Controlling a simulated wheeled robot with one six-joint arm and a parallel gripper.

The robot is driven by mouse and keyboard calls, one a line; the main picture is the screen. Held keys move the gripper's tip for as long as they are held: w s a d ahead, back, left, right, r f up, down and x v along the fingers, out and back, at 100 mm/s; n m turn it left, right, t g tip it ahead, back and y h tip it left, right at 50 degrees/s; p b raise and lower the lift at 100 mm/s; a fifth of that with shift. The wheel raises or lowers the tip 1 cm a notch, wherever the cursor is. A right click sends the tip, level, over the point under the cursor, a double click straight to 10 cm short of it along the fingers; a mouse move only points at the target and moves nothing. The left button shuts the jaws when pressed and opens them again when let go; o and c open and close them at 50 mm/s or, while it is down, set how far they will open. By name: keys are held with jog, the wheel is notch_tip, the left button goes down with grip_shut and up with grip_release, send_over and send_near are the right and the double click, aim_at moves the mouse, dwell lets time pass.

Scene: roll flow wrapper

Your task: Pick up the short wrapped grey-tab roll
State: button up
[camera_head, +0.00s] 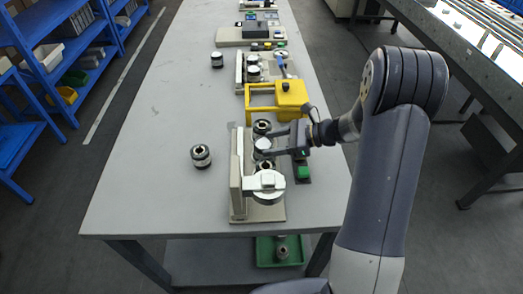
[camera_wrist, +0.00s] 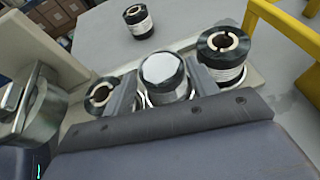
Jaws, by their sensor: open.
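A short roll with a flat light-grey top (camera_wrist: 163,72) stands in the middle of a row of rolls in a fixture; in the head view this roll (camera_head: 262,143) is partly covered by my gripper. My gripper (camera_wrist: 162,80) is open, with one finger on each side of this roll. I cannot tell whether the fingers touch it. In the head view my gripper (camera_head: 268,144) comes in from the right, low over the fixture. An open-core dark-topped roll (camera_wrist: 224,47) stands right of it and another (camera_wrist: 101,94) left of it in the wrist view.
A loose roll (camera_head: 201,156) stands on the grey table (camera_head: 150,190), left of the fixture (camera_head: 238,170). A yellow frame (camera_head: 262,91) stands just behind the fixture. A green button box (camera_head: 303,172) is at its right. More rolls and machines stand farther back.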

aim_at(259, 145)
jog(key=x, duration=0.5)
jog(key=shift+a+p, duration=0.15)
jog(key=shift+p, duration=0.2)
jog(key=c, duration=0.8)
jog(key=shift+o, duration=0.2)
